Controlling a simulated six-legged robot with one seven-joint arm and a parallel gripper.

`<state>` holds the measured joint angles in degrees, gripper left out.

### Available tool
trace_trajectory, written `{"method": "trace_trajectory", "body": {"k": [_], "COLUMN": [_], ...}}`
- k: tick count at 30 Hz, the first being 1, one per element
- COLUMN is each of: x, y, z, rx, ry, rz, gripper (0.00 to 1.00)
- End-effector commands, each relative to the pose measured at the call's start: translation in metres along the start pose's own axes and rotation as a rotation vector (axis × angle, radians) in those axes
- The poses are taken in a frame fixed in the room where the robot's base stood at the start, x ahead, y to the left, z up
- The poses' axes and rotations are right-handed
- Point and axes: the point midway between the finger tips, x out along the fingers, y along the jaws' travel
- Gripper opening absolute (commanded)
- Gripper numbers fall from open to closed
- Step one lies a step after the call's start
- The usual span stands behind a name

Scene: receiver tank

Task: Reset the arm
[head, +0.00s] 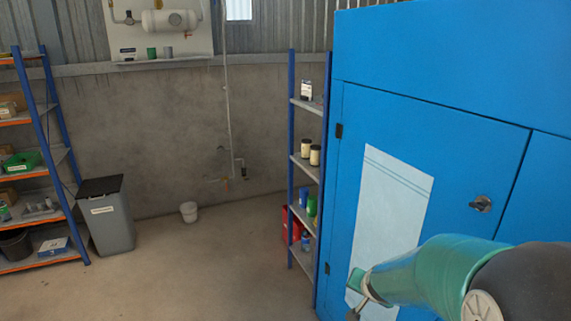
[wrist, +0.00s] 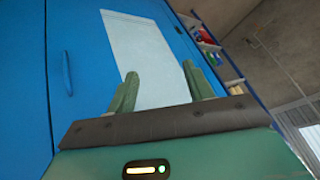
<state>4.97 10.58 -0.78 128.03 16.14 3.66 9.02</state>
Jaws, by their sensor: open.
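My arm reaches in from the lower right of the head view, green with a dark joint. In the wrist view my gripper (wrist: 160,94) shows two green fingers standing well apart, with nothing between them. Beyond the fingers is a blue cabinet (wrist: 85,25) with a pale panel on its door. In the head view the blue cabinet (head: 440,75) fills the right side, and my forearm passes in front of its lower part. The fingertips are not clear in the head view.
A narrow blue-post shelf (head: 307,157) with jars stands beside the cabinet. An orange-and-blue shelf (head: 35,175) is at far left, with a grey bin (head: 108,222) next to it. The middle floor is clear. A tank (head: 168,21) hangs on the wall.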

Motion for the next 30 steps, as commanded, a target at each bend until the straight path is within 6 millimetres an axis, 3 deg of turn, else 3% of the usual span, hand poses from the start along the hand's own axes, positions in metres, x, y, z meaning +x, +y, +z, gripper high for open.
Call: {"method": "trace_trajectory", "body": {"k": [1,9,18,24,30], "x": [-0.023,-0.124,-0.223,-0.271,-0.288], "y": [-0.007,-0.022,-0.01,0.01,0.021], "z": [-0.001,0.02,0.064,0.096,0.11], "rx": [-0.031,-0.199,-0.383,-0.481,-0.519], "ry": [-0.005,-0.072,-0.13,-0.16,-0.176], "rz": [-0.016,-0.051,-0.044,-0.018,-0.001], "gripper": [0.52,0.52,0.52,0.52,0.52]}}
